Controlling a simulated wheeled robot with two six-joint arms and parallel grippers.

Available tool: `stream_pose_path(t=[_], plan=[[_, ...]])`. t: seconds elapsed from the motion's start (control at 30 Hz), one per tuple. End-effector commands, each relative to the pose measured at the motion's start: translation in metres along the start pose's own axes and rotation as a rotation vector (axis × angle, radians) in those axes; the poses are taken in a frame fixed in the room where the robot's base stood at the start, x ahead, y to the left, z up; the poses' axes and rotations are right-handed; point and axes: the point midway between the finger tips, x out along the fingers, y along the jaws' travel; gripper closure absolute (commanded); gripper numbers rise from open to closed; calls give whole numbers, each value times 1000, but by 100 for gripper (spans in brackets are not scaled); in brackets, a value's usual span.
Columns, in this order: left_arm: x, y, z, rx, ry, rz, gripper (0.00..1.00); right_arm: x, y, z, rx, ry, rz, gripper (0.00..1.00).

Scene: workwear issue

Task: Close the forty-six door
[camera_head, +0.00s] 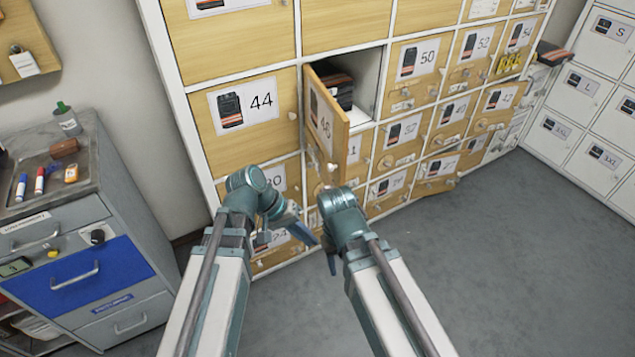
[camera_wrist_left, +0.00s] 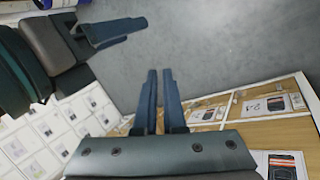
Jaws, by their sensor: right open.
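The forty-six door (camera_head: 325,122) is a light wood panel with a white label. It stands swung out from its compartment (camera_head: 367,75), attached at the compartment's left side. Dark folded items with orange stripes (camera_head: 336,85) lie inside. My left gripper (camera_head: 298,232) is below the door, apart from it; in the left wrist view its fingers (camera_wrist_left: 160,90) point over the floor with a narrow gap and nothing between them. My right gripper (camera_head: 329,258) is open, lower and to the right, below the door; it also shows in the left wrist view (camera_wrist_left: 118,35).
Numbered doors surround the opening, including door 44 (camera_head: 245,104) at left and door 50 (camera_head: 416,62) at right. A grey drawer cabinet (camera_head: 130,320) with a tray stands at left, white lockers (camera_head: 575,95) at far right. Grey floor (camera_head: 500,270) is clear at right.

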Motion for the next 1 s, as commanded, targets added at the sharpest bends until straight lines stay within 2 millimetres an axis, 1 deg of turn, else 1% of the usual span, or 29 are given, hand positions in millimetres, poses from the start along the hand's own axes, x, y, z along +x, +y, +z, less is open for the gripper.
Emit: stream_pose_path(t=[0.03,0.07,0.1,0.17,0.2,0.27,0.3,0.4,0.5,0.6,0.77,0.87,1.0], plan=[[7,-12,-18,-43,40,107,100,27,-3,-2,0,0,0,50],[3,-13,-26,-63,63,175,100,34,-3,-2,0,0,0,50],[-3,-14,-37,-89,96,266,100,44,-4,-3,0,0,0,50],[-17,-17,-53,-123,149,396,100,58,-6,-3,0,0,0,50],[-28,-20,-63,-142,185,478,100,66,-6,-4,0,0,0,50],[-46,-26,-76,-164,236,591,100,77,-7,-4,0,0,0,50],[-58,-30,-82,-176,268,657,100,84,-8,-5,0,0,0,50],[-87,-40,-95,-196,335,793,100,95,-9,-6,0,0,0,50],[-108,-48,-101,-206,382,881,100,102,-10,-6,-1,0,0,50],[-120,-51,-104,-209,405,927,100,104,-10,-6,-1,0,0,50],[-125,-50,-104,-209,411,941,100,103,-10,-6,-1,0,0,50],[-121,-45,-106,-208,408,940,100,103,-10,-6,0,0,0,50],[-110,-30,-114,-206,405,939,100,104,-10,-6,0,0,0,50]])
